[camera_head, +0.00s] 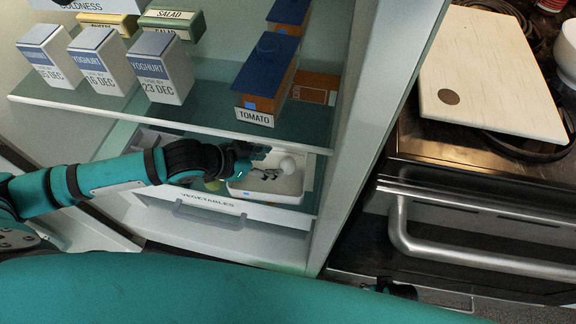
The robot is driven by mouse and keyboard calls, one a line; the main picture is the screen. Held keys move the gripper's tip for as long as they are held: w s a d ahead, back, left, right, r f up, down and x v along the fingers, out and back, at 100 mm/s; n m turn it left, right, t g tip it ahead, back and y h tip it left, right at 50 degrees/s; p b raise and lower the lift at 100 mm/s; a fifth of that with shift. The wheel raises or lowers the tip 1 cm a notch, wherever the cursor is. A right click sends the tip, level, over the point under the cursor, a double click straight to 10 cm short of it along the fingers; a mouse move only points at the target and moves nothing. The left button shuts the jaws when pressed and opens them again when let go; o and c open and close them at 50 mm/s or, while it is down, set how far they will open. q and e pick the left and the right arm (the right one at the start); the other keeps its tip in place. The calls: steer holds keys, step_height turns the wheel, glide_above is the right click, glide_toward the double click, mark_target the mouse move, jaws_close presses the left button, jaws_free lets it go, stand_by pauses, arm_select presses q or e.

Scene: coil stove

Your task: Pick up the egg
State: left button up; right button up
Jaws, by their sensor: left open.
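A white, rounded thing that looks like the egg (288,164) is in a white open box (293,197) inside the fridge's vegetables drawer. My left gripper (268,172) reaches in from the left over this box. Its fingers are open, just left of the egg, and nothing shows between them. I cannot tell whether a finger touches the egg. A small dark part low in the picture looks like my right gripper (392,288); its fingers cannot be made out.
A glass shelf (205,112) above the drawer holds yoghurt cartons (100,62) and a tomato carton (266,80). The fridge's side wall (350,140) stands right of the box. A stove with a cutting board (490,75) and an oven handle (470,255) is further right.

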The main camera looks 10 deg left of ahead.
mark_target(283, 164)
arm_select(q)
steer(key=shift+b+x, duration=0.3)
steer(key=shift+x, duration=1.3)
steer(key=x, duration=0.2)
steer(key=b+x, duration=0.1)
steer(key=x, duration=0.1)
steer(key=shift+w+a+f, duration=0.1)
steer(key=shift+a+f, duration=0.05)
steer(key=shift+f, duration=0.25)
steer(key=c, duration=0.9)
arm_select(e)
step_height(283, 164, up, 7)
steer(key=w, duration=0.2)
arm_select(q)
steer(key=shift+r, duration=0.1)
arm_select(e)
steer(key=shift+w+a+r, duration=0.1)
